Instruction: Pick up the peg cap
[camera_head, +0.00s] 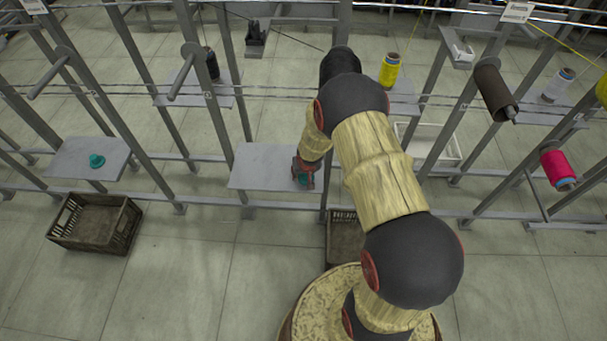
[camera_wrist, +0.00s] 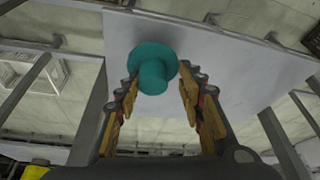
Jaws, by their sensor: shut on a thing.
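A teal peg cap (camera_wrist: 153,72) with a round flange and a short stem is between the fingertips of my gripper (camera_wrist: 157,84) in the wrist view. The fingers are shut on its stem, and the flange faces the grey shelf plate (camera_wrist: 215,58). In the head view my gripper (camera_head: 304,175) is at the right end of the middle grey shelf (camera_head: 262,168), with a bit of teal showing at its tip. I cannot tell whether the cap touches the shelf. A second teal peg cap (camera_head: 97,160) sits on the left grey shelf (camera_head: 75,151).
Metal rack posts (camera_head: 225,80) and rails stand around the shelves. A dark crate (camera_head: 95,222) is on the floor at left, another (camera_head: 346,240) behind my arm. Yellow (camera_head: 390,69), brown (camera_head: 495,90) and pink (camera_head: 557,168) bobbins are at right. The middle shelf's left part is clear.

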